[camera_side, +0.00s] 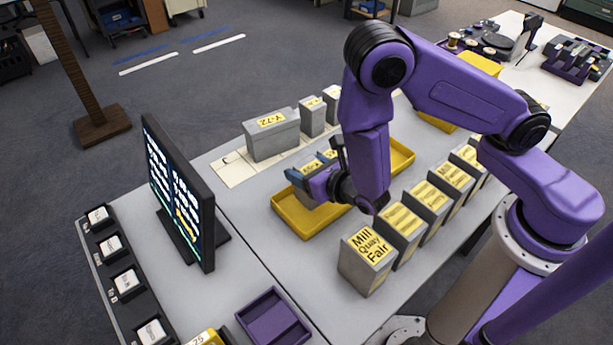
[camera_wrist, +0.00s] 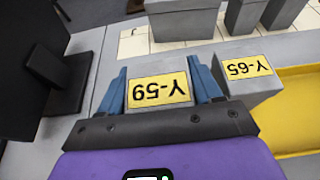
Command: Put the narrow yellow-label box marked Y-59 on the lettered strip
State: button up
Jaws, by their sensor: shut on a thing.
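The grey box marked Y-59 (camera_wrist: 160,91), with a yellow label, is between the two blue fingers of my gripper (camera_wrist: 160,84), which is shut on it. In the side view, my gripper (camera_side: 312,178) is over the yellow tray (camera_side: 290,222), and the arm partly hides the held box. I cannot tell whether the box touches the tray floor. A grey box marked Y-65 (camera_wrist: 247,72) stands just right of it in the wrist view. The pale lettered strip (camera_side: 234,171) lies beyond the tray, with its near-left end bare; it also shows in the wrist view (camera_wrist: 134,45).
A wide box marked Y-72 (camera_side: 272,138) and two narrower grey boxes (camera_side: 312,119) stand on the strip. A black monitor (camera_side: 180,195) stands left of the tray. A row of yellow-label boxes (camera_side: 367,258) stands on the near side. A purple tray (camera_side: 273,320) lies in front.

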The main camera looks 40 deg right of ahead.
notch_tip(320, 180, up, 6)
jog(key=shift+r, duration=0.1)
jog(key=shift+w+a+r, duration=0.1)
jog(key=shift+w+r, duration=0.1)
jog(key=shift+w, duration=0.05)
jog(key=w+a+r, duration=0.3)
jog(key=w, duration=0.6)
jog(key=shift+w+a+f, duration=0.8)
jog(key=shift+w+f, duration=1.3)
jog(key=shift+f, duration=0.1)
jog(key=shift+w+a+f, duration=0.8)
jog(key=shift+w+f, duration=1.25)
jog(key=shift+f, duration=0.1)
jog(key=shift+w+a+f, duration=0.8)
jog(key=shift+w+f, duration=1.3)
jog(key=shift+f, duration=0.1)
jog(key=shift+f, duration=0.15)
jog(key=o, duration=0.9)
